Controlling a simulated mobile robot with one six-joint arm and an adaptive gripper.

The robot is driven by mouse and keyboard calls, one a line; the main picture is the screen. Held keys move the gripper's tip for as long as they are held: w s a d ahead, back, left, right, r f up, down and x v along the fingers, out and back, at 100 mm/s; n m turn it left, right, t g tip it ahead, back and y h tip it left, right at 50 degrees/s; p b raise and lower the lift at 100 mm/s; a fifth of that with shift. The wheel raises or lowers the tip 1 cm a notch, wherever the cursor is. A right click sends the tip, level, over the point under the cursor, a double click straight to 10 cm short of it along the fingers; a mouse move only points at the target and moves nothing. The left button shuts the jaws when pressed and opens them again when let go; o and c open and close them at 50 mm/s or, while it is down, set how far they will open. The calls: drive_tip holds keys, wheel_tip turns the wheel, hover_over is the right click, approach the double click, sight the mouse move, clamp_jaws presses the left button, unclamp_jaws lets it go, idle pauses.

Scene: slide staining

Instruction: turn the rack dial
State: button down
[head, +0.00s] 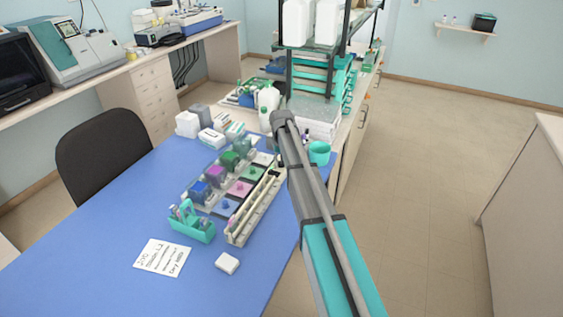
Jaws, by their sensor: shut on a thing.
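The staining rack (236,240) is a long pale tray on the blue table, left of my arm. Blue (200,191), purple (215,175) and green (229,160) jars stand along its left side. Coloured squares, including a pink one (241,188), lie beside them, with small knob-like pieces on top. A pale rail runs along the rack's right side. I cannot pick out which part is the dial. My arm reaches from the lower right to above the rack's far end. Its far joint shows, but I cannot make out my gripper's fingers; the arm hides that area.
A teal carrier (191,222) stands at the rack's near end. A written card (163,257) and a small white block (227,263) lie nearer. A teal cup (319,152), boxes (187,124) and a shelf unit stand beyond. The table's left front is clear.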

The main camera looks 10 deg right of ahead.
drive_tip(key=n, duration=0.6)
drive_tip(key=shift+n, duration=0.4)
drive_tip(key=shift+c, duration=1.8)
unclamp_jaws()
